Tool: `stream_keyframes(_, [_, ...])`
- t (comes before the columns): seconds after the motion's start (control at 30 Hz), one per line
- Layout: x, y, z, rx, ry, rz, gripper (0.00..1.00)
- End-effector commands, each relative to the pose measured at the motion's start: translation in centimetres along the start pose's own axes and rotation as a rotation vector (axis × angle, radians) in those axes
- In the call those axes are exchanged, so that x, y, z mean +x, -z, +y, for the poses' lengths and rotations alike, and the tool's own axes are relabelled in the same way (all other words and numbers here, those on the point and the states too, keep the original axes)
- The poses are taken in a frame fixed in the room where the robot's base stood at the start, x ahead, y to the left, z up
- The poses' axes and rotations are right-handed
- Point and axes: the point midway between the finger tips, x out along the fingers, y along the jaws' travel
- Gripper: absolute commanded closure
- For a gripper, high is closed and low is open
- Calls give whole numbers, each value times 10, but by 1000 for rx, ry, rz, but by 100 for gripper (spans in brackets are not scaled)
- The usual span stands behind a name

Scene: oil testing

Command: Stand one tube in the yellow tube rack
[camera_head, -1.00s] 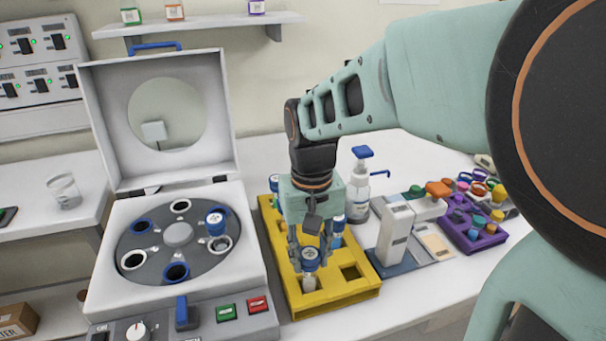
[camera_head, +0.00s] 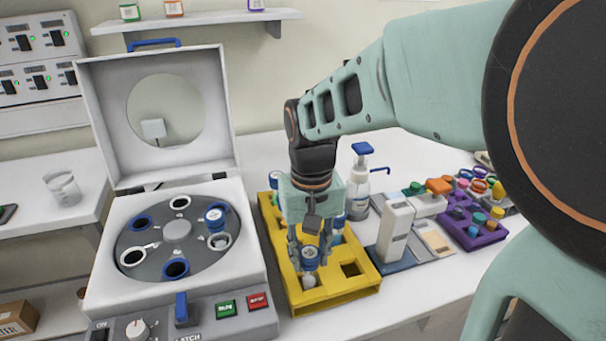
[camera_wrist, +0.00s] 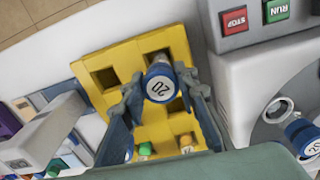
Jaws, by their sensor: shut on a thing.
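My gripper (camera_head: 310,252) is shut on a tube with a blue cap (camera_head: 310,253). The tube is upright at the near left part of the yellow tube rack (camera_head: 345,297), and its pale lower body shows below the fingers. I cannot tell whether its bottom is inside a hole. In the wrist view the gripper (camera_wrist: 163,92) has its fingers on both sides of the cap (camera_wrist: 160,86), marked 20, over the yellow rack (camera_wrist: 122,57).
An open centrifuge (camera_head: 252,270) stands left of the rack, its lid raised, with a blue-capped tube (camera_head: 216,215) in its rotor. A spray bottle (camera_head: 359,190), a white device (camera_head: 396,235) and a purple rack (camera_head: 478,240) are to the right. Near right rack holes look empty.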

Motion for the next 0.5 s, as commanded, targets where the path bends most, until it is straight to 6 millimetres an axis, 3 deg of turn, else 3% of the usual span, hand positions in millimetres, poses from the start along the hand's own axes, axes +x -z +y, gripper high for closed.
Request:
stream_keyframes(0.3, [0, 0, 0, 0, 0, 0, 97])
stream_keyframes(0.33, [0, 0, 0, 0, 0, 0, 70])
stream_keyframes(0.5, [0, 0, 0, 0, 0, 0, 52])
